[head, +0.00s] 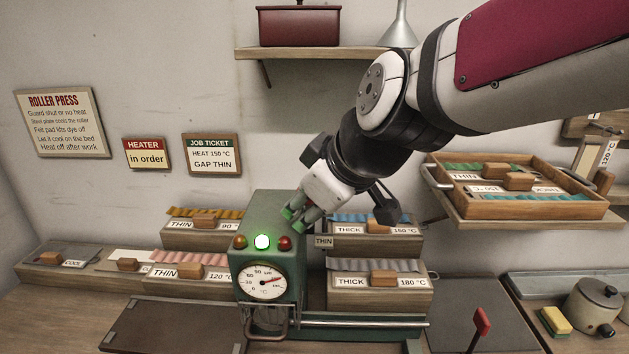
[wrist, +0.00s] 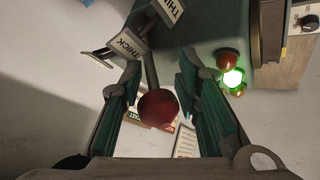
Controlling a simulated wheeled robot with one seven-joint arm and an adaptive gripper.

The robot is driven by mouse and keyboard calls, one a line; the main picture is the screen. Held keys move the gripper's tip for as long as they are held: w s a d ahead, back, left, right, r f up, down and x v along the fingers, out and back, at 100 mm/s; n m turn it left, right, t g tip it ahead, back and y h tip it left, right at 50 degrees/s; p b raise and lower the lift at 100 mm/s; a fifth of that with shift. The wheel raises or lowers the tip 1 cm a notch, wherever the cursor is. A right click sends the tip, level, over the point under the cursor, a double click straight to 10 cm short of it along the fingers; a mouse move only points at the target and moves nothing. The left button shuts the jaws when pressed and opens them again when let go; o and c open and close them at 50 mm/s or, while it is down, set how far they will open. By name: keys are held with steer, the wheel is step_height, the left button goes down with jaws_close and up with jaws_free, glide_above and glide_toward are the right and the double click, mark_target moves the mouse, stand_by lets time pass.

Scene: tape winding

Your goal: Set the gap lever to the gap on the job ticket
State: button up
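The job ticket (head: 211,154) on the wall reads heat 150 °C, gap thin. In the wrist view the gap lever's dark red ball knob (wrist: 158,106) sits between the fingers of my gripper (wrist: 160,72), with space showing on both sides. Its rod runs up to the THICK plate (wrist: 128,45) and the THIN plate (wrist: 168,12); the exact setting is unclear. In the head view my open gripper (head: 294,216) is at the top of the green roller press (head: 262,212).
The press has a lit green lamp (head: 262,241) and a dial (head: 262,282). Labelled wooden strip boxes (head: 378,297) stand on both sides. A wooden tray (head: 560,208) sits on a right shelf. A red-handled lever (head: 481,322) and a pot (head: 593,306) are front right.

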steer(key=shift+r, duration=0.2)
steer(key=shift+s+d+r, duration=0.15)
steer(key=shift+r, duration=0.15)
steer(key=v, duration=1.1)
